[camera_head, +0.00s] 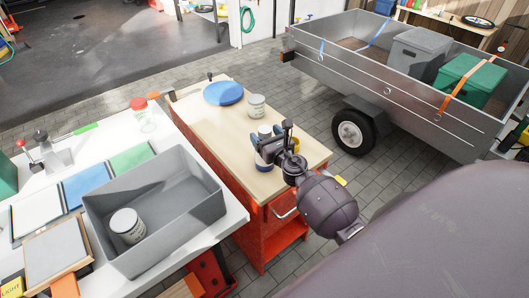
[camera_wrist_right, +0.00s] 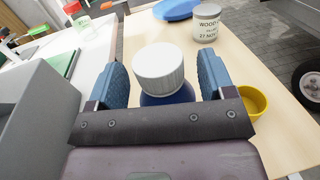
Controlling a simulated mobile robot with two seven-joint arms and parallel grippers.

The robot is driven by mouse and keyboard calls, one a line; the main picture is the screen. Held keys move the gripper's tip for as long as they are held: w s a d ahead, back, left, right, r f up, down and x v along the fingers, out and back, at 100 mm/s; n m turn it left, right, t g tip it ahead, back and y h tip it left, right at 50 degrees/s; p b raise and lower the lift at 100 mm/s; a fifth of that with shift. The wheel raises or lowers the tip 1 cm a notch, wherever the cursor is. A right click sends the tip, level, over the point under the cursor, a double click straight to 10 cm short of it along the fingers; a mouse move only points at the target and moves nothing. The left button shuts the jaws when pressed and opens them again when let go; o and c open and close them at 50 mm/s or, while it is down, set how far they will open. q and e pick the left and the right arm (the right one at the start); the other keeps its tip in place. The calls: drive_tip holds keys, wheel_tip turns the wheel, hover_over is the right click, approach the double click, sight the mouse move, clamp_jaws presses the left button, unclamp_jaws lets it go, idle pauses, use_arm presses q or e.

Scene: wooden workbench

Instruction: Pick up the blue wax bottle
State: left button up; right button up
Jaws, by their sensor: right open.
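The blue wax bottle has a white ridged cap and a blue body, and it shows in the right wrist view (camera_wrist_right: 160,70) between the two blue finger pads. In the head view its pale cap (camera_head: 265,131) shows just beyond my right gripper (camera_head: 268,143), which covers much of it. My right gripper is open, with one finger on each side of the bottle. Gaps show between the cap and the pads in the wrist view. The bottle's lower part is hidden by the gripper. My left gripper is not in view.
A labelled tin (camera_head: 256,106) and a blue disc (camera_head: 223,93) stand farther back on the wooden bench top (camera_head: 205,125). A yellow cup (camera_wrist_right: 253,102) is close to the right finger. A grey bin (camera_head: 185,200) holding another tin (camera_head: 127,226) stands on the white table.

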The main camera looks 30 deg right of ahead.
drive_tip(key=shift+w, duration=0.5)
drive_tip(key=shift+c, duration=0.3)
clamp_jaws()
